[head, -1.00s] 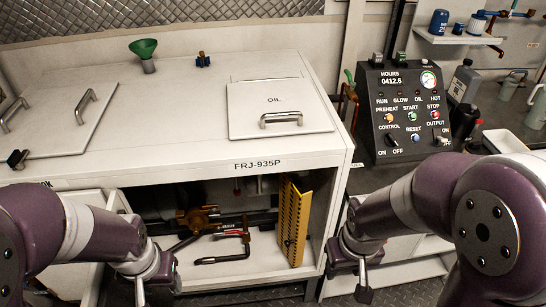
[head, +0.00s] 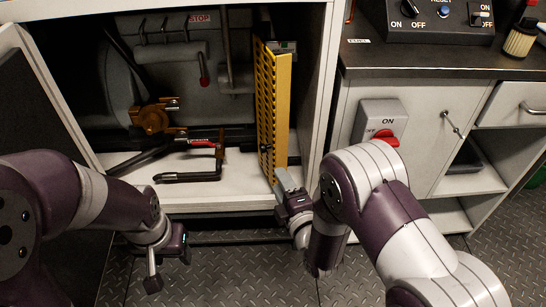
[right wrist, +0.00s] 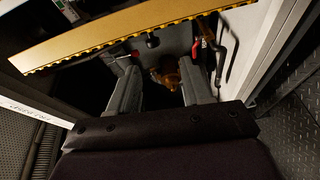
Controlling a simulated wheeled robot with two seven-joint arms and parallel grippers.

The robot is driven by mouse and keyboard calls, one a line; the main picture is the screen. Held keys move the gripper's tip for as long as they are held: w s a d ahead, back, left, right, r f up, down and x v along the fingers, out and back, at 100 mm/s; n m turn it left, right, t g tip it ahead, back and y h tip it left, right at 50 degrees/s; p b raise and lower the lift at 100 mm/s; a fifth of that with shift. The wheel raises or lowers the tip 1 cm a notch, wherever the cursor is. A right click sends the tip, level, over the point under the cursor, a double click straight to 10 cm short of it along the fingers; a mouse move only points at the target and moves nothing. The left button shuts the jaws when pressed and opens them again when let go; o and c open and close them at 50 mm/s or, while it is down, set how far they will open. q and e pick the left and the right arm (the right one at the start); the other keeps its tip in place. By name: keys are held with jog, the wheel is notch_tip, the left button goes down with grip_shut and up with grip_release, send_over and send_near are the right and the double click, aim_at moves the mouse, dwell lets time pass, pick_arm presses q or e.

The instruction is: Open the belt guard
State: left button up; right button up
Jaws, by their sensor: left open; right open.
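The belt guard is a yellow perforated panel (head: 271,105) standing upright at the right side of the open lower bay. A small dark knob (head: 265,149) sticks out from its left face. My right gripper (head: 284,182) is open at the guard's lower front edge; contact cannot be told. In the right wrist view the guard (right wrist: 120,35) crosses the top, and the knob (right wrist: 152,41) shows beyond the spread, empty fingers of my right gripper (right wrist: 165,75). My left gripper (head: 168,262) is open and empty, low in front of the bay.
A brass-coloured fitting (head: 152,118) and a red-and-black bent tool (head: 200,160) are inside the bay. An open door (head: 45,95) stands at left. A cabinet with a red rotary switch (head: 384,128) is at right. The patterned floor in front is clear.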

aim_at(263, 151)
jog(key=shift+n, duration=0.6)
jog(key=b+x, duration=0.1)
jog(key=x, duration=0.3)
jog(key=b+x, duration=0.1)
jog(key=x, duration=0.3)
jog(key=r+b+x, duration=0.1)
jog(key=b+x, duration=0.1)
jog(key=x, duration=0.2)
jog(key=shift+w+a, duration=0.1)
jog(key=shift+w, duration=0.3)
jog(key=shift+r, duration=0.1)
grip_shut()
